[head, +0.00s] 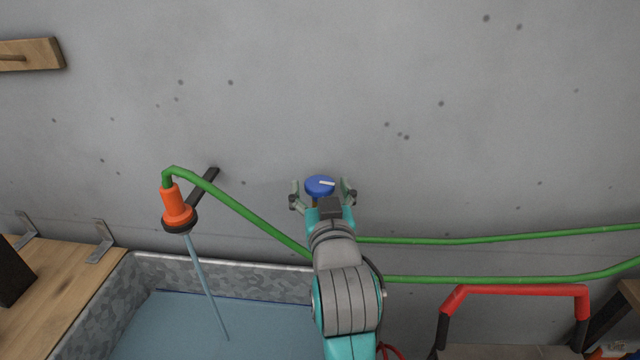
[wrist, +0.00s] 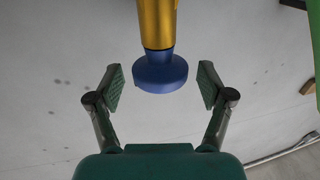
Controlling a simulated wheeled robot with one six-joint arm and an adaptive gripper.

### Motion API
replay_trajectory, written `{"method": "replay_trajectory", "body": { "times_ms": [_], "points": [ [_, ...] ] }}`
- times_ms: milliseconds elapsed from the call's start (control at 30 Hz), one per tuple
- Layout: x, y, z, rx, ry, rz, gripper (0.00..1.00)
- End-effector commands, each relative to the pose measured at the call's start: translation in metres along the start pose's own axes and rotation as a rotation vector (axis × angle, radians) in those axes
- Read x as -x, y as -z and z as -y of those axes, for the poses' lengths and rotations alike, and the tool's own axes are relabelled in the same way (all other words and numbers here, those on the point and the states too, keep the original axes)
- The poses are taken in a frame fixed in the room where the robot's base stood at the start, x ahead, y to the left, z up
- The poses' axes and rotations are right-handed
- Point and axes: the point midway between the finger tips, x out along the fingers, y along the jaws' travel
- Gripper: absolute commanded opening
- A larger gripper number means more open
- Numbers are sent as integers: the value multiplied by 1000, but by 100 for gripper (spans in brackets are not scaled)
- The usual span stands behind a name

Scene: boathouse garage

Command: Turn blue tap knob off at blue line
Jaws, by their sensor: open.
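In the wrist view the knob (wrist: 160,73) sits at the end of a brass tap body (wrist: 158,22). My gripper (head: 322,190) is open, with one finger on each side of the knob and a gap on both sides. The wrist view also shows my gripper (wrist: 160,88) open, its pads apart from the knob. I cannot make out a blue line; my gripper and arm hide the area below the knob.
A green hose (head: 240,212) runs to an orange nozzle (head: 176,206) on a black bracket. Water streams from it into a metal trough (head: 225,270) holding water. A wooden bench (head: 60,290) stands left; a red handle (head: 515,290) is lower right. The wall above the knob is clear.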

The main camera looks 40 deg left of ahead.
Motion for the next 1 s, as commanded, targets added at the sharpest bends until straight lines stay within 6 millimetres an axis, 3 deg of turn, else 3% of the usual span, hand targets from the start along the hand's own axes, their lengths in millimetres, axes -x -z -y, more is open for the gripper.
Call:
{"method": "replay_trajectory", "body": {
  "times_ms": [200, 467, 500, 733, 1000],
  "points": [
    [-15, 0, 0, 0, 0, 1, 80],
    [-16, 0, 0, 0, 0, 0, 80],
    [-16, 0, 0, 0, 0, 0, 77],
    [-16, 0, 0, 0, 0, 1, 22],
    [-16, 0, 0, 2, -15, 1, 22]
  ]
}}
